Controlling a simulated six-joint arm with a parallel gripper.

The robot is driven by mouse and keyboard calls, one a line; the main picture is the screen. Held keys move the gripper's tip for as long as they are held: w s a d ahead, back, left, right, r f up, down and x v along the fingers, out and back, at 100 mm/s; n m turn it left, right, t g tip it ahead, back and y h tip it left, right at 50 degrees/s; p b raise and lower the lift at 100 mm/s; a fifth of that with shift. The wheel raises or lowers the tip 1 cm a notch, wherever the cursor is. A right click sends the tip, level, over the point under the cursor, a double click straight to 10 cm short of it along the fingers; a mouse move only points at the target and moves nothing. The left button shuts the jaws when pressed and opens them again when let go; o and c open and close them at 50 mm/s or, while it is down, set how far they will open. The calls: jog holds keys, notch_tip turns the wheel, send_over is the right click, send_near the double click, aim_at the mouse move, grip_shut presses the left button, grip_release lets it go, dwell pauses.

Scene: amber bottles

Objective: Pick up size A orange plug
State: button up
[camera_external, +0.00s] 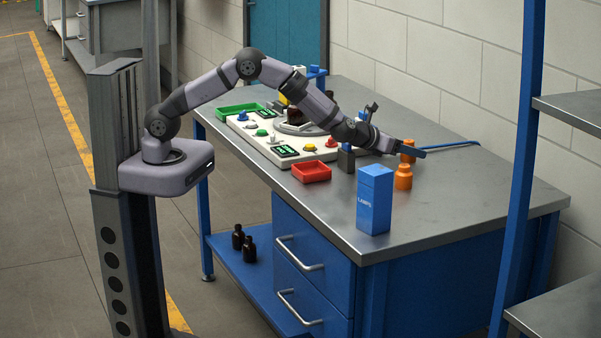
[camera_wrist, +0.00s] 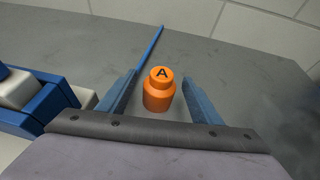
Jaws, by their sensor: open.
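The orange plug with a black A on its top (camera_wrist: 158,92) stands upright in the wrist view. It sits between the two blue fingers of my gripper (camera_wrist: 159,80), with a gap on each side. My gripper is open and holds nothing. In the external view my gripper (camera_external: 412,151) is low over the right part of the table. An orange plug (camera_external: 408,157) shows there partly hidden behind the near finger. A second orange plug (camera_external: 403,178) stands in front of the gripper, nearer the camera; its label cannot be read.
A tall blue box (camera_external: 375,200) stands in front of the plugs. A red tray (camera_external: 311,172) and a white control panel (camera_external: 262,133) lie to the left. A thin blue rod (camera_external: 455,145) runs along the table beyond the gripper. The table's right end (camera_external: 500,187) is clear.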

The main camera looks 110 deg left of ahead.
aim_at(409, 141)
jog(key=shift+w+a+f, duration=0.1)
jog(key=shift+a, duration=0.05)
jog(key=shift+c, duration=0.7)
jog(key=c, duration=1)
jog(key=shift+c, duration=0.2)
notch_tip(409, 141, up, 10)
jog(key=shift+r+p, duration=0.1)
jog(key=shift+p, duration=0.4)
